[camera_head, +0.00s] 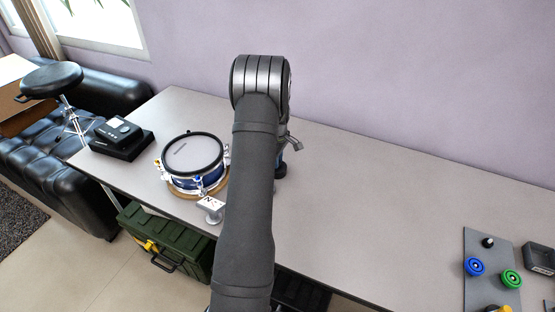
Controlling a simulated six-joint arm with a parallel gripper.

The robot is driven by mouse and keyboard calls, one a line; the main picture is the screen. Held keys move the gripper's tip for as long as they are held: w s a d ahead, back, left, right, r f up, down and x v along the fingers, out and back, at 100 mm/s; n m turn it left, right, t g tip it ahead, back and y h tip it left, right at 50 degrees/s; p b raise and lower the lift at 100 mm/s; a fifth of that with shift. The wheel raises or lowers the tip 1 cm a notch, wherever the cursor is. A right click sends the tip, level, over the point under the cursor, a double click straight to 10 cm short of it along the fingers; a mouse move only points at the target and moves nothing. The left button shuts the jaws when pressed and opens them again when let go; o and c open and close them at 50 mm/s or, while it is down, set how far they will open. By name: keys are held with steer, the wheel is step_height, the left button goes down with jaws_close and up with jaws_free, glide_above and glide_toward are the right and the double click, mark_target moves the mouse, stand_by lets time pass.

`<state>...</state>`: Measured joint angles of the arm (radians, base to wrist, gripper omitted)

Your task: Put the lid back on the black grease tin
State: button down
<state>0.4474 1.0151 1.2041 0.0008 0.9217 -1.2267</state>
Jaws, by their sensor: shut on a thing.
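My gripper (291,144) shows only in part, at the right edge of my dark arm, above the grey table (370,200). The arm hides most of it. Just below it a dark, partly blue thing (281,169) shows near the tabletop. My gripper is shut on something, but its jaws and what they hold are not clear. I cannot tell whether the dark thing is the black grease tin, its lid or another item. Neither the tin nor the lid can be made out for certain.
A black device (122,135) lies further left. The middle right is clear.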

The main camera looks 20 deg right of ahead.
stand_by(0.3)
steer(key=c, duration=0.7)
jaws_free()
steer(key=shift+r, duration=0.1)
steer(key=shift+r, duration=3.35)
jaws_close()
